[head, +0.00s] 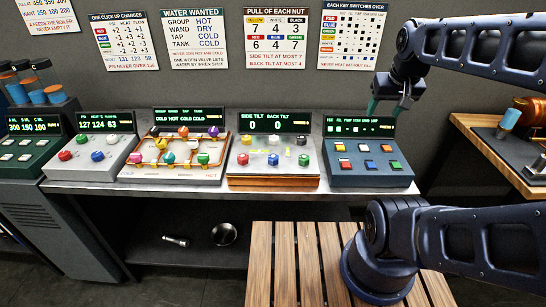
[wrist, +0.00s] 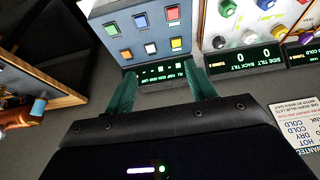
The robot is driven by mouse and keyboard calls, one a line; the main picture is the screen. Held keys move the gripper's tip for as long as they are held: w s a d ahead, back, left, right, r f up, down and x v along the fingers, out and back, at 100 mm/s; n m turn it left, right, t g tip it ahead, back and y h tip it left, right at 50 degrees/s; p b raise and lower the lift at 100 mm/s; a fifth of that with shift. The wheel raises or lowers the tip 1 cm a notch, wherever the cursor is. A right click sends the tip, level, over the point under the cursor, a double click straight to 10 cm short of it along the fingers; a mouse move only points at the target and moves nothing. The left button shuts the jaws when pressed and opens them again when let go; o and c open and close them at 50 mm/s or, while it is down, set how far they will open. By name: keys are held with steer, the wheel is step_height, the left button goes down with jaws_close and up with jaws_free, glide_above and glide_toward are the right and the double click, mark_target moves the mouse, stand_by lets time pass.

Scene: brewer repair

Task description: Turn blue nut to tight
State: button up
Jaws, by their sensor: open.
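The blue nut (head: 272,159) sits in the front row of the tilt panel (head: 273,183), between a red nut (head: 242,158) and a green nut (head: 303,159). The panel's display (head: 265,122) reads side tilt 0, back tilt 0. Part of the blue nut (wrist: 265,4) shows at the top edge of the upside-down wrist view. My gripper (head: 390,101) is above and behind the key-switch panel, to the right of the tilt panel and away from the nut. Its teal fingers (wrist: 162,90) are apart with nothing between them. Whether the nut is tight cannot be read.
The key-switch panel (head: 368,174) stands right of the tilt panel. The valve panel (head: 172,172) stands left of it. A slatted wooden table (head: 300,262) is in front of the bench. A wall poster (head: 277,38) lists pull per nut, blue 4.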

steer(key=w+a+f+n+g, duration=0.1)
steer(key=w+a+n, duration=0.3)
steer(key=w+a, duration=0.1)
steer(key=n+g, duration=0.4)
steer(key=n, duration=0.7)
glide_toward(274, 157)
step_height(274, 157, down, 9)
steer(key=shift+s+r, duration=0.1)
steer(key=shift+c, duration=0.5)
steer(key=c, duration=0.9)
